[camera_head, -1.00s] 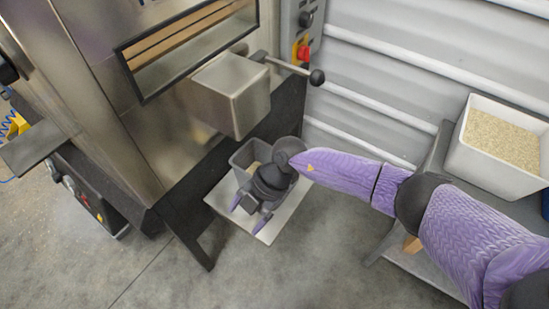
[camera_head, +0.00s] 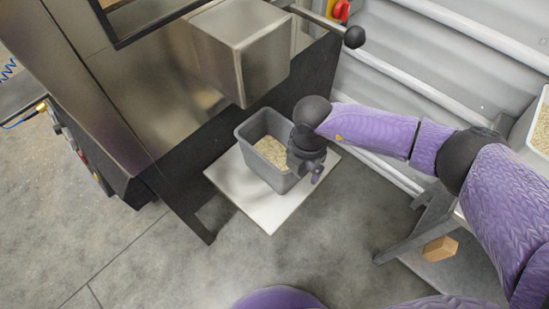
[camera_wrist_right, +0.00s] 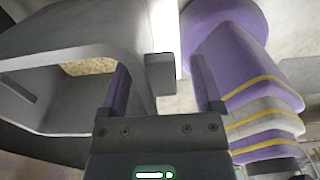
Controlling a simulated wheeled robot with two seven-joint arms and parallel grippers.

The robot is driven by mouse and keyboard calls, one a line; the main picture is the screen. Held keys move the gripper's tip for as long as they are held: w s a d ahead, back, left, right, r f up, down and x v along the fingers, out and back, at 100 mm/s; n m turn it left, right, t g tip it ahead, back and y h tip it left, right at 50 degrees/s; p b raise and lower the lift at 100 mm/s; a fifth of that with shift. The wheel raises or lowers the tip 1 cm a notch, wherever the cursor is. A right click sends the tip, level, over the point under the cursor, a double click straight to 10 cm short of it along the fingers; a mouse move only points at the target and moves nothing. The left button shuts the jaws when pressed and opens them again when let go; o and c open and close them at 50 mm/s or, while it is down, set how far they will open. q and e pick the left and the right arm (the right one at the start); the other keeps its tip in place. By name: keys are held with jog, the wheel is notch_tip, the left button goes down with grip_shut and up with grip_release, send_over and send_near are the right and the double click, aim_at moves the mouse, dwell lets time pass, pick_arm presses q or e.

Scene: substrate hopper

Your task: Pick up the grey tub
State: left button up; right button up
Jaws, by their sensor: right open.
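The grey tub (camera_head: 259,171), open at the top with pale grain (camera_head: 271,153) inside, stands upright on a white board (camera_head: 224,178) below the machine's steel box. My right gripper (camera_head: 314,174) is open at the tub's right side. In the right wrist view the tub (camera_wrist_right: 70,38) fills the left, and its near wall appears to lie between the two spread fingers (camera_wrist_right: 162,90). A small dark block (camera_wrist_right: 160,73) shows between them; I cannot tell whether any finger touches the tub. My left gripper is not in view.
The steel machine (camera_head: 130,100) with its box (camera_head: 240,50) overhangs the tub from behind. A lever with a black knob (camera_head: 354,37) sticks out above right. A white bin (camera_head: 527,122) of grain and a wooden block (camera_head: 440,248) are at right. Floor in front is clear.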

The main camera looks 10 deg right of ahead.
jog(key=shift+f, duration=0.7)
jog(key=shift+r, duration=0.25)
jog(key=shift+c, duration=0.3)
grip_shut()
